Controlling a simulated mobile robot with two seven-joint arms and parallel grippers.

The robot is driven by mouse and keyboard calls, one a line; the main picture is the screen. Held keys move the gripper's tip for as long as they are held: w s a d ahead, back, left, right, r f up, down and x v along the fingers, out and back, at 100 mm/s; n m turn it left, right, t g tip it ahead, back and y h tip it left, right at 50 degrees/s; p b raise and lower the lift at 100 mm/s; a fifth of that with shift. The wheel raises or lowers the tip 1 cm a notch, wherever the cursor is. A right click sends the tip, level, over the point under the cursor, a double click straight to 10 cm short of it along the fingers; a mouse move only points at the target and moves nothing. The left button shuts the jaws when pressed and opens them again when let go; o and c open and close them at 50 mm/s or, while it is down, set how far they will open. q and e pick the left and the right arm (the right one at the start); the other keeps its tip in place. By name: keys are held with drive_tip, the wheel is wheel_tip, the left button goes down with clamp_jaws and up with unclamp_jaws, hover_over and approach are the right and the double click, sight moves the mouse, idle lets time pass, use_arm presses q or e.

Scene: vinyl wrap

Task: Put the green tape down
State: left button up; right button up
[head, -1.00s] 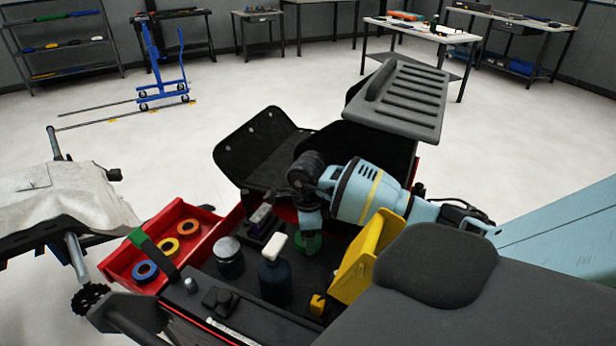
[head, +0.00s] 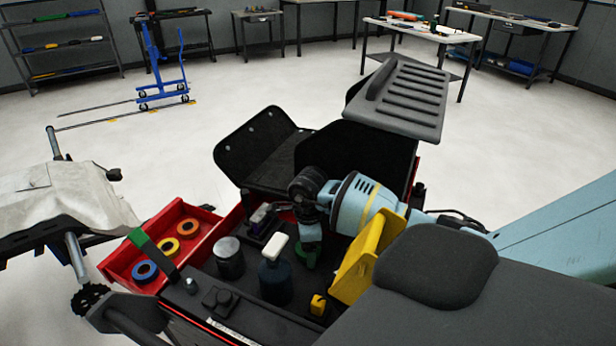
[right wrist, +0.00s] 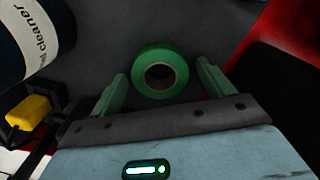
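The green tape (right wrist: 158,52) is a ring lying flat on the dark work surface in the right wrist view, its hole facing me. My right gripper (right wrist: 161,88) is open, with one green finger on each side of the tape. Gaps show between the fingers and the ring, and the tape sits mostly beyond the fingertips. In the head view my right gripper (head: 309,257) points down at the dark cart top, and it largely hides the tape there. My left gripper is not in view.
A dark cleaner bottle with a white cap (head: 273,270) and a grey-topped can (head: 229,258) stand left of the gripper.

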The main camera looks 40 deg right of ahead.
wheel_tip(320, 180, up, 12)
drive_tip(key=shift+r, duration=0.2)
idle(0.6)
idle(0.3)
drive_tip(key=shift+a, duration=0.1)
idle(1.1)
